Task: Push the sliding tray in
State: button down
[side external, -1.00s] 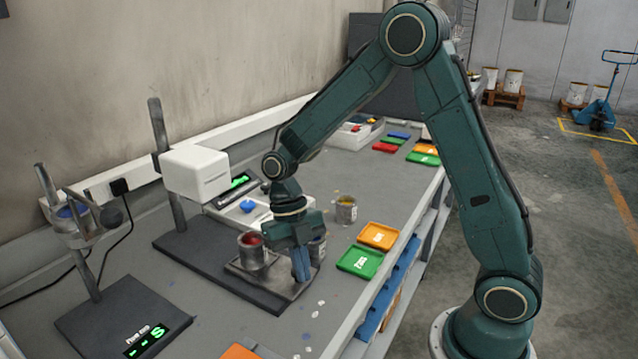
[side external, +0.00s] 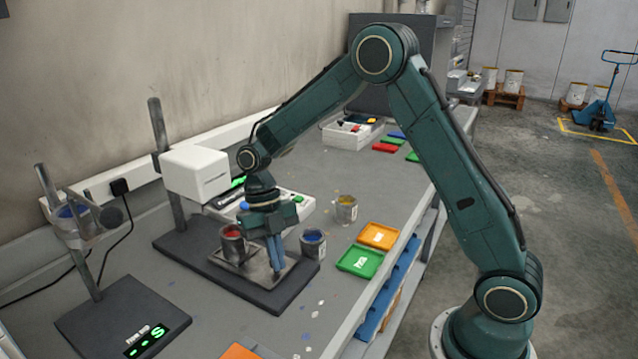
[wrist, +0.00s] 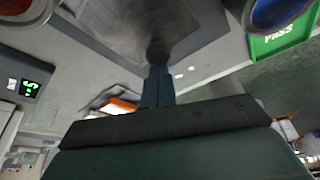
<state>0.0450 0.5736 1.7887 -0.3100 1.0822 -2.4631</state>
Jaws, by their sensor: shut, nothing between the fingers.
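The sliding tray (side external: 250,278) is a grey metal plate on a dark base under the white instrument head (side external: 196,172). It also shows in the wrist view (wrist: 125,22). A can of red paint (side external: 233,245) stands on the tray, at top left in the wrist view (wrist: 14,8). My gripper (side external: 276,266) is shut and empty, pointing down at the tray's right part, beside the can. In the wrist view its fingertips (wrist: 158,68) meet a dark patch on the tray. I cannot tell exactly where they touch.
A can of blue paint (side external: 313,245) stands close to the right of my gripper. Another can (side external: 345,210) is behind it. A green tray (side external: 360,261) and an orange tray (side external: 379,236) lie by the bench edge. A scale (side external: 125,318) is at front left.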

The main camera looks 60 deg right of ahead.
jog(key=shift+w, duration=0.9)
jog(key=shift+s, duration=0.1)
jog(key=shift+s+a+r, duration=0.2)
jog(key=shift+s+a, duration=0.25)
jog(key=shift+s, duration=0.35)
jog(key=shift+s+a+r, duration=0.15)
jog(key=shift+s+a, duration=0.25)
jog(key=shift+s, duration=0.4)
jog(key=v, duration=1)
jog(key=shift+s, duration=0.1)
jog(key=s+d+f+m+t+y, duration=0.1)
jog(key=s+d+m+t+y, duration=0.3)
jog(key=d, duration=0.6)
jog(key=shift+s+d+f+m+t, duration=0.25)
jog(key=shift+s+m+t, duration=1.15)
jog(key=shift+m, duration=0.8)
